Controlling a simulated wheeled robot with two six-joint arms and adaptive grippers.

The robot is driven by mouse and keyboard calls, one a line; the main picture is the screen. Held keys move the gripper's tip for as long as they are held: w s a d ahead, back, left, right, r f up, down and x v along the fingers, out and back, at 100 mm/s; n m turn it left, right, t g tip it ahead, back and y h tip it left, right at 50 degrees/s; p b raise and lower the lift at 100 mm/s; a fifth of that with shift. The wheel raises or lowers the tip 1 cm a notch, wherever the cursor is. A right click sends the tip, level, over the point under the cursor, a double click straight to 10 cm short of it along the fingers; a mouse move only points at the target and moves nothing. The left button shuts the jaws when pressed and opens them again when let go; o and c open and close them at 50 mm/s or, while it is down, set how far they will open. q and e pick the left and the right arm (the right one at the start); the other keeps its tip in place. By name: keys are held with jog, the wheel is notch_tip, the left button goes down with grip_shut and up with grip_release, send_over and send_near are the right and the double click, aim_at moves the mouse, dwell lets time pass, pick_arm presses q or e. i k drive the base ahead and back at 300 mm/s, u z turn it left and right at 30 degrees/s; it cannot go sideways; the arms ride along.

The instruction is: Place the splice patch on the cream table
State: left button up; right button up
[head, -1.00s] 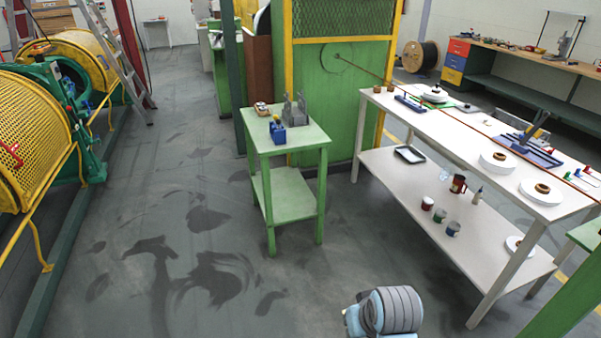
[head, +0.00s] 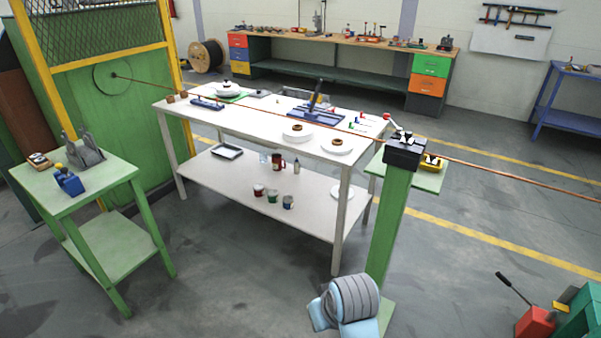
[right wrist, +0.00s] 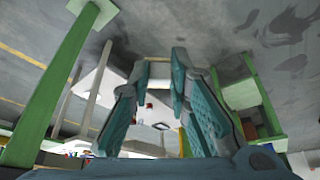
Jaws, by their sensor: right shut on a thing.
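The cream table (head: 235,122) stands in the middle of the head view, with a lower shelf under its top. The gripper is away from the table top; the pale table shelf (right wrist: 117,85) shows behind the fingers, turned over in this view. My left gripper is not in view.
A copper-coloured rope (head: 460,160) runs across above the table to a green post (head: 388,235). The top bears white discs with brown rings (head: 336,146) and a blue fixture (head: 316,115). Its front left part is clear. A green side table (head: 110,172) stands left.

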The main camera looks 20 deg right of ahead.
aim_at(258, 108)
jog(key=z, duration=0.05)
jog(key=i, duration=4.3)
jog(key=u, duration=0.2)
